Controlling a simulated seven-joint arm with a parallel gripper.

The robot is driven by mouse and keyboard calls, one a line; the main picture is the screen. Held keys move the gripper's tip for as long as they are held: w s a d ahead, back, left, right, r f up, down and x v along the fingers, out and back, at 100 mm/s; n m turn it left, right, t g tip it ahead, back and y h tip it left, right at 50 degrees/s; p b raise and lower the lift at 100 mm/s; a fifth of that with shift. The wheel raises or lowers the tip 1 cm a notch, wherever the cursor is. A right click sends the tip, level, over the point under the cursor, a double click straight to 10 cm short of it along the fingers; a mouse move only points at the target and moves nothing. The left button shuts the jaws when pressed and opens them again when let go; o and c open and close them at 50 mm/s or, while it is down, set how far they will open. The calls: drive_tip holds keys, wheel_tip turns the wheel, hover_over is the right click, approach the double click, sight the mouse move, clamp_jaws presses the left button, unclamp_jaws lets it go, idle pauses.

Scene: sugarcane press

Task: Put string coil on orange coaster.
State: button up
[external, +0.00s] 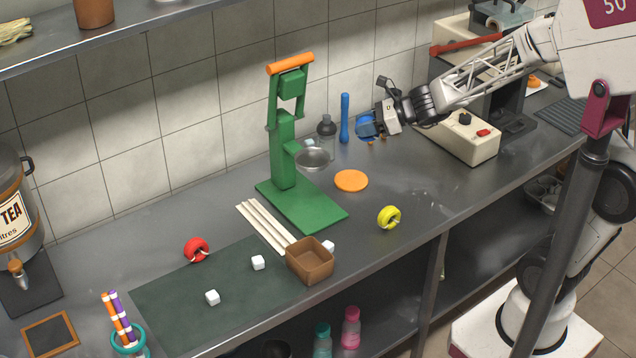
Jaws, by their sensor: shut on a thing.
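The orange coaster (351,181) is a flat disc lying on the counter just right of the green press. My gripper (372,124) is above the counter, up and slightly right of the coaster in the picture. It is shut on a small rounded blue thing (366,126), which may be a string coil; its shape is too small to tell. A yellow string coil (389,218) stands near the counter's front edge, right of the coaster. A red string coil (196,250) stands at the left by the dark mat. The coaster is bare.
The green press (284,150) stands left of the coaster, with a metal bowl (313,159) beside it. A grey bottle (326,137) and a blue upright bottle (345,118) stand behind. A brown box (310,262), pale sticks (265,226) and white cubes lie nearer the front.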

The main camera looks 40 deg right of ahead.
drive_tip(key=s+d+f+m+t+h, duration=0.1)
drive_tip(key=s+d, duration=0.2)
drive_tip(key=d, duration=0.5)
wheel_tip(320, 180, down, 18)
drive_tip(key=shift+r, duration=0.15)
drive_tip(key=shift+a, duration=0.1)
hover_over(348, 179)
drive_tip(key=shift+f, duration=0.75)
idle(0.4)
drive_tip(key=shift+f, duration=1.75)
drive_tip(key=shift+f, duration=0.1)
